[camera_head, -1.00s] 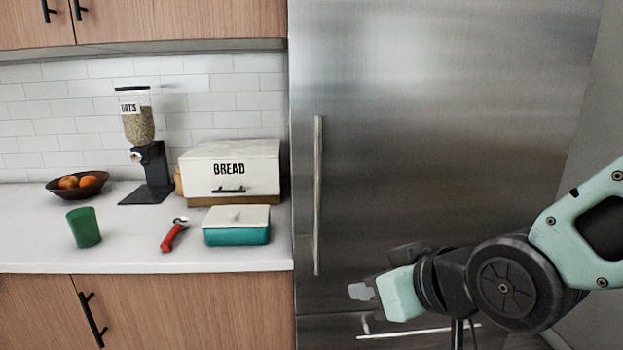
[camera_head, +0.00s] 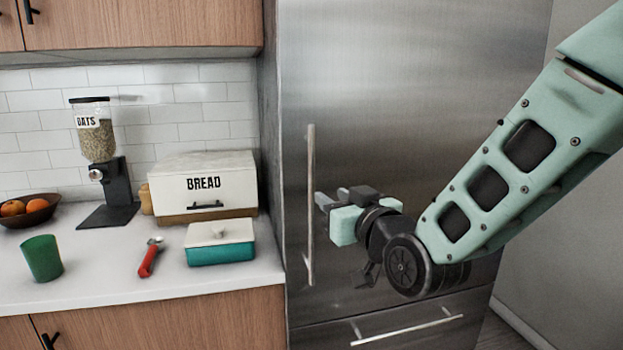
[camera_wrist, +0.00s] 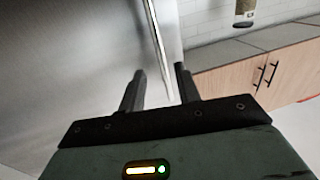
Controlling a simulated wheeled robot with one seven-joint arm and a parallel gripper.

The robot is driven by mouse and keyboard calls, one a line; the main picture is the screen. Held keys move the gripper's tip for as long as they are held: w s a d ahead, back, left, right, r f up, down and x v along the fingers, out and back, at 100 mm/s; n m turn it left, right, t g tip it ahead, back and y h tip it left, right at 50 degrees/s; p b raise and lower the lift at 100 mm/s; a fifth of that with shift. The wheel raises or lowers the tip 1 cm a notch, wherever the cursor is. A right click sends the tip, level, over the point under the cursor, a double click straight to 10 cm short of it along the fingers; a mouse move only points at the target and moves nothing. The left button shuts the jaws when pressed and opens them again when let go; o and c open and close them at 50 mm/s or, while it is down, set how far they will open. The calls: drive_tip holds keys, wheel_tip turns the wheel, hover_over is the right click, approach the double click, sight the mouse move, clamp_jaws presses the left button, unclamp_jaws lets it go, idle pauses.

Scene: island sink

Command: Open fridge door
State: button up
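The stainless steel fridge door (camera_head: 400,110) is closed. Its long vertical handle (camera_head: 310,200) runs along the left edge. My gripper (camera_head: 322,201) is just right of the handle, at about its mid height, with its fingers pointing left at it. In the wrist view, the fingers of my gripper (camera_wrist: 158,82) are spread apart and empty. The handle (camera_wrist: 163,45) there runs down toward the gap between the fingertips, beyond them. I cannot tell whether a finger touches the handle.
A drawer with a horizontal handle (camera_head: 405,330) is below the fridge door. The counter (camera_head: 100,270) at left holds a bread box (camera_head: 205,188), a teal dish (camera_head: 220,253), a red-handled tool (camera_head: 150,258), a green cup (camera_head: 42,258), an oats dispenser (camera_head: 100,150) and a fruit bowl (camera_head: 35,210).

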sight(314, 184)
drive_tip(key=p+x, duration=0.2)
drive_tip(key=x, duration=0.8)
clamp_jaws()
